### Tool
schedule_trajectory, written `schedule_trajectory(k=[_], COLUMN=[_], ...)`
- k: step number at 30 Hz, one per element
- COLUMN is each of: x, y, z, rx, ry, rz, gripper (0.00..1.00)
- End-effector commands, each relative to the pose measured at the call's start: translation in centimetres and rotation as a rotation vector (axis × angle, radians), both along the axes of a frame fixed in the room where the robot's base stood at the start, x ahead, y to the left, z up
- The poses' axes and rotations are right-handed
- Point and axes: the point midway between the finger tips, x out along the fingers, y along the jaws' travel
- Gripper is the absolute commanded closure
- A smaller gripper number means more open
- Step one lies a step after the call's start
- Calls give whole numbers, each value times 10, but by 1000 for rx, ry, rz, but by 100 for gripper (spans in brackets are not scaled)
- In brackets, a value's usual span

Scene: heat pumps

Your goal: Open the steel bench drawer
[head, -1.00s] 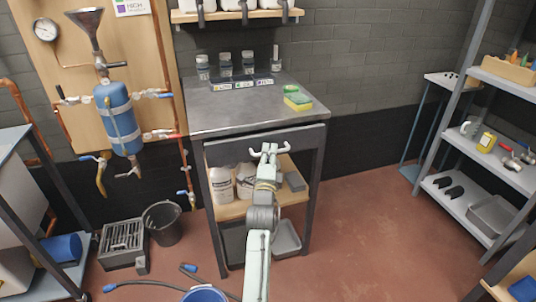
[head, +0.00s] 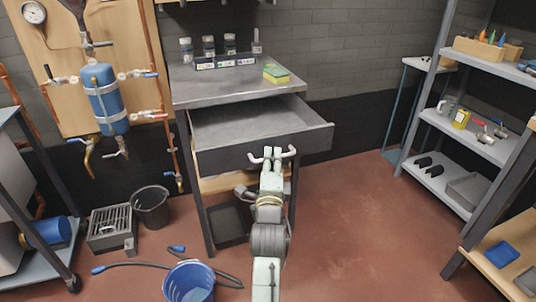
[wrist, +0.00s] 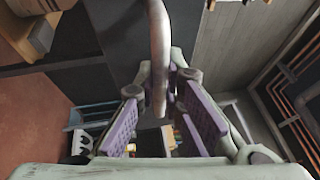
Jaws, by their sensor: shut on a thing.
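The steel bench (head: 225,87) stands against the wall. Its grey drawer (head: 230,158) is pulled well out toward me, and the part of its inside that shows is empty. A pale bar handle (head: 291,151) sits on the drawer front. My gripper (head: 271,158) is at this handle, in front of the drawer. In the wrist view the handle (wrist: 159,45) runs between the purple pads of my gripper (wrist: 160,122), which is shut on it. The exact contact is partly hidden by the fingers.
Small jars (head: 208,46) and a yellow-green sponge (head: 276,73) are on the bench top. A blue bucket (head: 189,282), a black bucket (head: 151,206) and a hose (head: 140,264) are on the floor to the left.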

Motion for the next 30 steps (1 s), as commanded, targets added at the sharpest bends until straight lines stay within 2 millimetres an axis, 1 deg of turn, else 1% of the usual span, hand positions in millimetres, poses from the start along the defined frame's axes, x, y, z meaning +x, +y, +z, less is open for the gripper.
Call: schedule_trajectory(k=[4,13,14,18,26,30], x=[-5,-5,-5,-5,-5,-12], y=[-1,-1,-1,-1,-1,-1], z=[0,0,0,0,0,-2], rx=[2,2,2,2,1,0], ry=[1,1,1,1,0,2], rz=[2,2,2,2,0,1], gripper=[100,100,91,82,82,82])
